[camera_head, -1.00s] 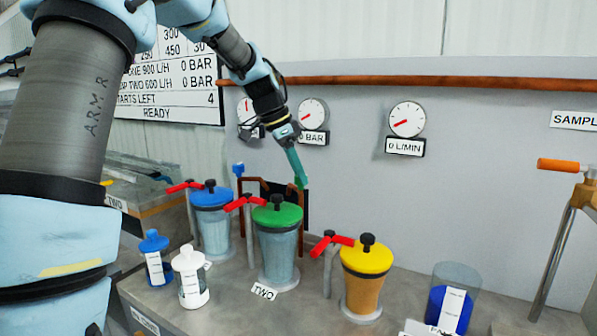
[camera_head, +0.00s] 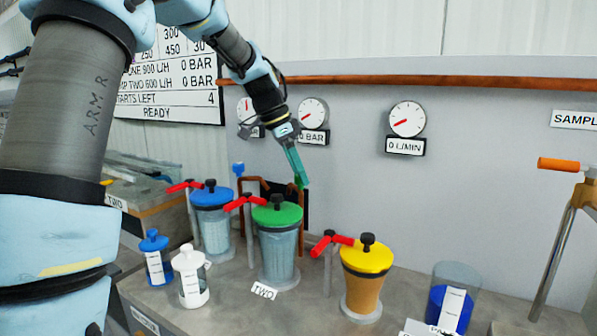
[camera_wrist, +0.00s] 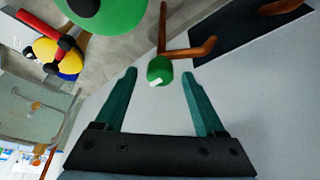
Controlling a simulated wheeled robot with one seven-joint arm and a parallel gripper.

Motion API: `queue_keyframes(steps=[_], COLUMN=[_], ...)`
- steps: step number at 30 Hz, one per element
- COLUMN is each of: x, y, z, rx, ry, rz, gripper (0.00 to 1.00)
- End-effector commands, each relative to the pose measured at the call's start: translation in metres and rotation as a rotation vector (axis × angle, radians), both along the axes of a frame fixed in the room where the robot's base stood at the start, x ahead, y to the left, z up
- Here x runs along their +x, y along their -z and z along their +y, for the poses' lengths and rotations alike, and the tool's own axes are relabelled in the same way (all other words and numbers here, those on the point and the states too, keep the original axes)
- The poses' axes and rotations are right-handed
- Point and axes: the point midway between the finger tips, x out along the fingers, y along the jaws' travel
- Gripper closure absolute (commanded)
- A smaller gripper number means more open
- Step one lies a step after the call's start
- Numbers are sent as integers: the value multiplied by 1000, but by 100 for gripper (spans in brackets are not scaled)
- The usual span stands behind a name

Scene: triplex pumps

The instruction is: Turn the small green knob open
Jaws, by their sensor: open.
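The small green knob (camera_wrist: 160,70) shows in the wrist view at the end of a copper pipe, with a small white mark on it. My gripper (camera_wrist: 158,84) is open, its two teal fingers on either side of the knob's line. The knob sits around the level of the fingertips, with gaps to both, and nothing is gripped. In the head view my gripper (camera_head: 302,184) points down beside the copper pipes behind the green-lidded vessel. The knob cannot be made out there behind the fingers.
The green-lidded vessel (camera_head: 277,245) stands just in front of the pipes, with a red-handled valve (camera_head: 245,202) beside it. A blue-lidded vessel (camera_head: 212,220) is to the left and a yellow-lidded vessel (camera_head: 364,280) to the right. The grey wall (camera_head: 350,190) with dials is close behind.

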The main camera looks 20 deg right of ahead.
Motion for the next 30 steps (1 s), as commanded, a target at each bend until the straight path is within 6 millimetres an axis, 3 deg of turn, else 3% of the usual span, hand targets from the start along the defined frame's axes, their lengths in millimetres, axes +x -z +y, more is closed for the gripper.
queue_keyframes(steps=[16,21,30], x=[6,6,5], y=[-84,-96,-98], z=[35,39,40], rx=[-1,-1,0], ry=[-2,-1,0], rz=[-4,-3,-1], gripper=[28,28,28])
